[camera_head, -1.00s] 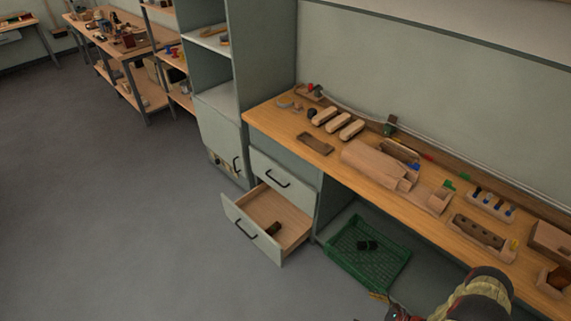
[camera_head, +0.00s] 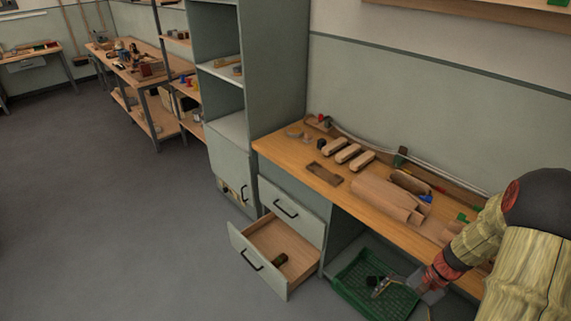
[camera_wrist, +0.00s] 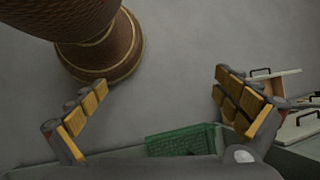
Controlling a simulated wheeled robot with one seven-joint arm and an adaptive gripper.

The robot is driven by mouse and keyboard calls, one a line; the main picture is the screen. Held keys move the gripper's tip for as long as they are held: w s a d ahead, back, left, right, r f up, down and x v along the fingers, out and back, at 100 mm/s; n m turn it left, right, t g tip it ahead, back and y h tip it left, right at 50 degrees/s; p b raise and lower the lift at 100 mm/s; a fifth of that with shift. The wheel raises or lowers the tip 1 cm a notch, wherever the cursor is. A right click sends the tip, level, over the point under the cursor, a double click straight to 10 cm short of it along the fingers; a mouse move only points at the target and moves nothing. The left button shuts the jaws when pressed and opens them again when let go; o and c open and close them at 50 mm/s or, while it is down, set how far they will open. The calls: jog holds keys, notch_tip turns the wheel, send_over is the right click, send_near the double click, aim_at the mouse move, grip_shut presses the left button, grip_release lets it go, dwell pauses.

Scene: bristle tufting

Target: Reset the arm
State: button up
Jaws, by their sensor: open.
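My gripper (camera_head: 395,287) is at the lower right of the head view, in front of the bench and over the green crate. In the wrist view my gripper (camera_wrist: 165,105) has its yellow-padded fingers spread wide with nothing between them. Grey floor shows between the fingers. My arm fills the right edge of the head view and hides part of the bench.
A green crate (camera_head: 349,297) with dark items stands on the floor under the bench (camera_head: 302,152). Wooden parts lie on the bench. The floor at left is clear.

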jog(key=s+a+r+n+t+h+b, duration=0.1)
jog(key=s+a+r+n+t+h, duration=0.1)
jog(key=a+r, duration=0.3)
jog(key=s+a+r+n+t+h+b, duration=0.1)
jog(key=s+a+r+n, duration=0.3)
jog(key=r, duration=1)
jog(key=s+a+r+n+t+h+b, duration=0.1)
jog(key=s+a+r+n+t+h, duration=0.2)
jog(key=r, duration=0.7)
jog(key=a+n+t, duration=0.1)
jog(key=a+n, duration=0.1)
jog(key=shift+s+a, duration=0.25)
jog(key=shift+a, duration=0.1)
jog(key=shift+r, duration=0.1)
